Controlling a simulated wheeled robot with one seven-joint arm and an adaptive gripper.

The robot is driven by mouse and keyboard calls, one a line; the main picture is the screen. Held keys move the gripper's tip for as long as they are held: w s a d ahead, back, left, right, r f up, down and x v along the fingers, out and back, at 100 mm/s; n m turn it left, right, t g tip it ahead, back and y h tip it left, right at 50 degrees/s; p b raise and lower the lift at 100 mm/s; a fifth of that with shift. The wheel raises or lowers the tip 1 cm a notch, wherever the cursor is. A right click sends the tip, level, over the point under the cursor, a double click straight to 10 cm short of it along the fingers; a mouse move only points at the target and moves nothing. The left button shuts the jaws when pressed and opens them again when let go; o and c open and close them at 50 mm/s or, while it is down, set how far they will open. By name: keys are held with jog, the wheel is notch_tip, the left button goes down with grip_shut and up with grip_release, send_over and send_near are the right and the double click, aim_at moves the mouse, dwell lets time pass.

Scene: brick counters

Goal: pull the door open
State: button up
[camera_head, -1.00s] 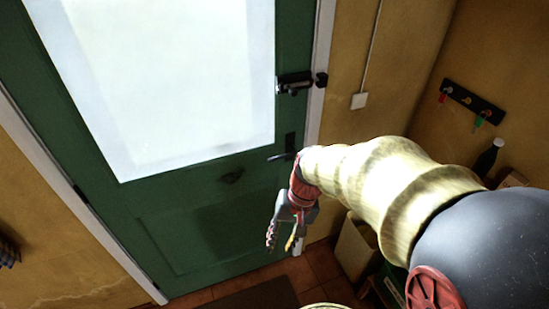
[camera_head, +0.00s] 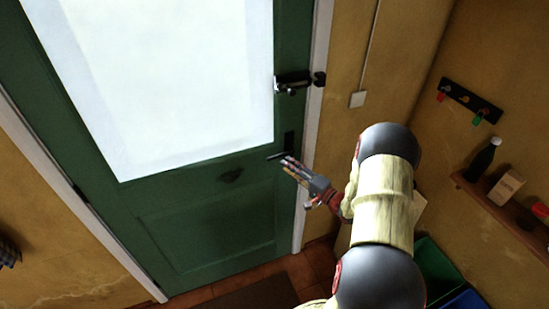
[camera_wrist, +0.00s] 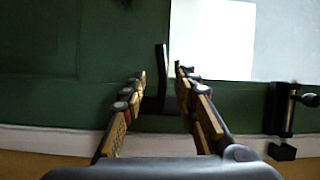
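The green door (camera_head: 205,225) with a large white pane stands shut in its white frame. Its dark lever handle (camera_head: 280,155) is at the right edge, below a black latch (camera_head: 293,81). My gripper (camera_head: 289,168) is just below and right of the lever, fingers pointing at it. In the wrist view, my gripper (camera_wrist: 161,72) is open, and the lever (camera_wrist: 161,60) shows between the two fingers. I cannot tell whether either finger touches it. The latch (camera_wrist: 281,108) is to the right in that view.
A key rack (camera_head: 470,100) hangs on the right wall. Below it a shelf (camera_head: 510,220) holds a dark bottle (camera_head: 483,158) and a small box (camera_head: 507,186). A green bin (camera_head: 440,268) stands at the lower right. A dark mat (camera_head: 255,294) lies before the door.

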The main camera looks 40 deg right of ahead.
aim_at(274, 157)
jog(key=shift+n, duration=0.5)
jog(key=w, duration=0.2)
jog(key=w+a, duration=0.1)
jog(key=w, duration=0.4)
jog(key=shift+w+a+r, duration=0.1)
jog(key=shift+w+a, duration=0.2)
jog(key=shift+w, duration=0.1)
jog(key=shift+c, duration=0.6)
grip_shut()
